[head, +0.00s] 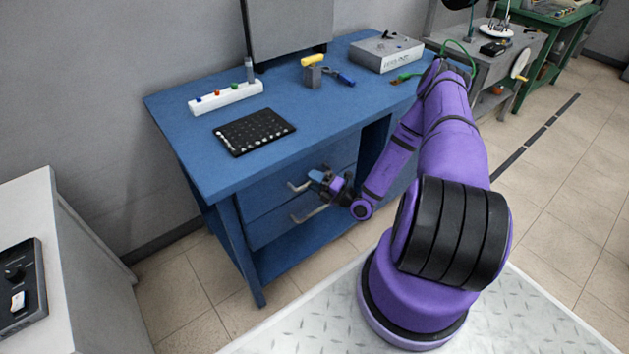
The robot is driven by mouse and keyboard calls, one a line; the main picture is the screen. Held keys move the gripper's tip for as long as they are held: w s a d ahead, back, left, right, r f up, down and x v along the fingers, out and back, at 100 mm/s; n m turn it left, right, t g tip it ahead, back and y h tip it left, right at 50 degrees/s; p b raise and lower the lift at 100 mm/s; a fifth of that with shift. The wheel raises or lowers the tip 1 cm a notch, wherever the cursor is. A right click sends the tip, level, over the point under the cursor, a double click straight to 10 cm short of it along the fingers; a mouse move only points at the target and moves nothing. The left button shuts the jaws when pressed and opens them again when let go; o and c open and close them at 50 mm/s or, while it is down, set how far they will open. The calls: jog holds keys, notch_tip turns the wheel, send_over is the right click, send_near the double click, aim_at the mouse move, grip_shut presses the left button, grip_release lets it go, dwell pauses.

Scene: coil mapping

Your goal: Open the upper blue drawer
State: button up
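The blue desk (185,145) has two blue drawers under its left part. The upper blue drawer (262,192) looks shut, with a pale bar handle (297,186) on its front. The lower drawer (268,226) also looks shut and has a similar handle (308,216). My gripper (317,180) is at the right end of the upper handle, above the lower one. It hides part of the upper handle and drawer front. Its fingers are small and dark here, and I cannot tell whether they touch or close on the handle.
A white cabinet (85,260) stands at left. Tiled floor (190,310) lies before the desk.

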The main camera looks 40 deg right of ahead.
jog(key=shift+c, duration=0.2)
grip_shut()
